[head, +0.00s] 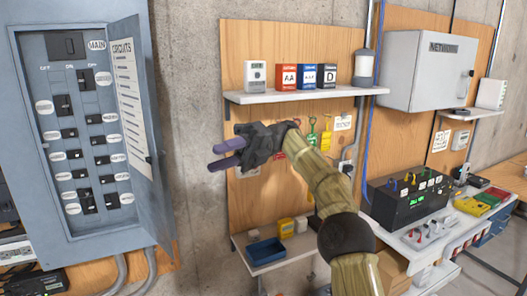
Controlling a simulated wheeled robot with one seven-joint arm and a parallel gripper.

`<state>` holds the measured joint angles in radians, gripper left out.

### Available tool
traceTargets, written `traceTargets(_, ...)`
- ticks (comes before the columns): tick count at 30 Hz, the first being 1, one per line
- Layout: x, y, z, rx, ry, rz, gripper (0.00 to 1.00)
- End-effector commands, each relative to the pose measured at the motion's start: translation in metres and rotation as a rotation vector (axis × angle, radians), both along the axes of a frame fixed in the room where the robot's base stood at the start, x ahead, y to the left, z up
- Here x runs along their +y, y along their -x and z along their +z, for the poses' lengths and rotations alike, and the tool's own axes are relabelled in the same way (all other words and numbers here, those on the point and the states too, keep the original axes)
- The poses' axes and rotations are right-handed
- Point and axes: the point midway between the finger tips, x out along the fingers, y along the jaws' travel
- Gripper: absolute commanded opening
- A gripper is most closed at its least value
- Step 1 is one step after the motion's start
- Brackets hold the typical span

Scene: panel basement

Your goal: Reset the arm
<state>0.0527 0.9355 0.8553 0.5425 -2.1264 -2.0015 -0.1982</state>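My gripper (226,153) is raised in the middle of the head view, in front of the wooden backboard and concrete wall. Its two purple fingers point left toward the breaker panel, with a gap between them and nothing held. My arm (325,190) reaches up from the bottom right and bends to the left. The breaker panel (75,130) stands open on the left, with its door (133,100) swung to the right. The gripper is apart from the panel and its door.
A white shelf (310,94) holds several small boxes above my gripper. A lower shelf (285,251) holds a blue tray (266,251). A black device (408,204) sits on the right bench (447,236). A grey network box (428,72) hangs above. Bare concrete (190,60) lies beside the panel door.

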Motion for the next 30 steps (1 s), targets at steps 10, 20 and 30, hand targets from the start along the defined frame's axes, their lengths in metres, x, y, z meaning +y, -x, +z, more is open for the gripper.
traceTargets(10, 0.032, 0.002, 0.022, 0.122, -0.03, -0.07, 0.36)
traceTargets(20, 0.078, -0.008, 0.046, 0.368, -0.055, -0.239, 0.36)
traceTargets(30, 0.106, -0.074, 0.023, 0.897, -0.023, -0.721, 0.36)
